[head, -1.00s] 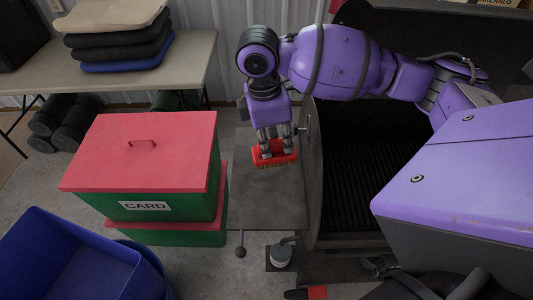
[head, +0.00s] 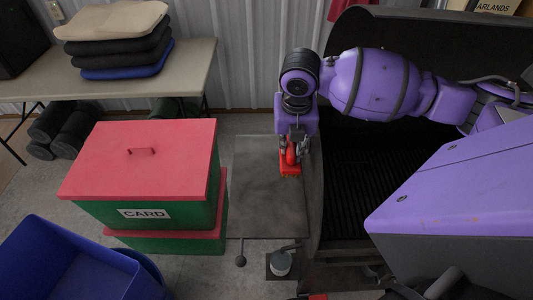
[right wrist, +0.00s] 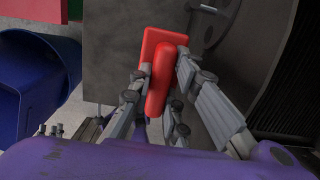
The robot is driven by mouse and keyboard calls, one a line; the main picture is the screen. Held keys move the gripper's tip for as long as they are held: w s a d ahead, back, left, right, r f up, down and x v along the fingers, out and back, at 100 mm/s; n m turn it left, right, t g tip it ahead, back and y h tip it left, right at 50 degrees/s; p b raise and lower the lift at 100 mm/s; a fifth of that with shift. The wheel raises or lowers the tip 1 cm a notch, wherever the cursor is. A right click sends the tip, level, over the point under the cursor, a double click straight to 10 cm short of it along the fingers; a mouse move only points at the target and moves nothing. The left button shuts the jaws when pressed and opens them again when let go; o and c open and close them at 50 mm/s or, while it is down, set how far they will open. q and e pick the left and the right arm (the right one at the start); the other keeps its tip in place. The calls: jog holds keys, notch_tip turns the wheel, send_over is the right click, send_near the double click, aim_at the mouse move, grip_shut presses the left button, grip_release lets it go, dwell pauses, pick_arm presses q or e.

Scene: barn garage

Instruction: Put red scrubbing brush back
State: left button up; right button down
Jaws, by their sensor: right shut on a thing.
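The red scrubbing brush (head: 290,168) is held in my right gripper (head: 291,150) in the head view, over the right part of a grey side shelf (head: 262,209) beside the grill. In the right wrist view the brush (right wrist: 160,78) shows its red handle between the fingers of my right gripper (right wrist: 163,92), which is shut on it. The shelf surface (right wrist: 115,55) lies beyond the brush. I cannot tell whether the brush touches the shelf. My left gripper is not in view.
The open black grill (head: 365,190) stands right of the shelf. Red-lidded green boxes (head: 140,165), one labelled CARD, stand left of it. A blue bin (head: 75,262) is at the lower left. A table (head: 190,70) with stacked cushions stands behind. The shelf is otherwise bare.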

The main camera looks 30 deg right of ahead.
jog(key=shift+w+a+f+b, duration=0.15)
jog(key=shift+w+a+f, duration=0.05)
jog(key=shift+w+f, duration=1.8)
jog(key=shift+w+a+f+b, duration=0.1)
jog(key=shift+w+a+f, duration=0.1)
jog(key=shift+w+f, duration=1.85)
jog(key=shift+w+a+f+b, duration=0.15)
jog(key=shift+w+a+f, duration=0.05)
jog(key=shift+w+f, duration=1.8)
jog(key=shift+s+f, duration=0.1)
jog(key=c, duration=2.1)
grip_release()
jog(key=shift+f, duration=0.15)
jog(key=o, duration=0.5)
jog(key=shift+c, duration=0.2)
notch_tip(320, 180, up, 12)
jog(key=s, duration=0.1)
jog(key=shift+s+a+r, duration=0.2)
jog(key=shift+s+a, duration=0.1)
jog(key=shift+a, duration=0.15)
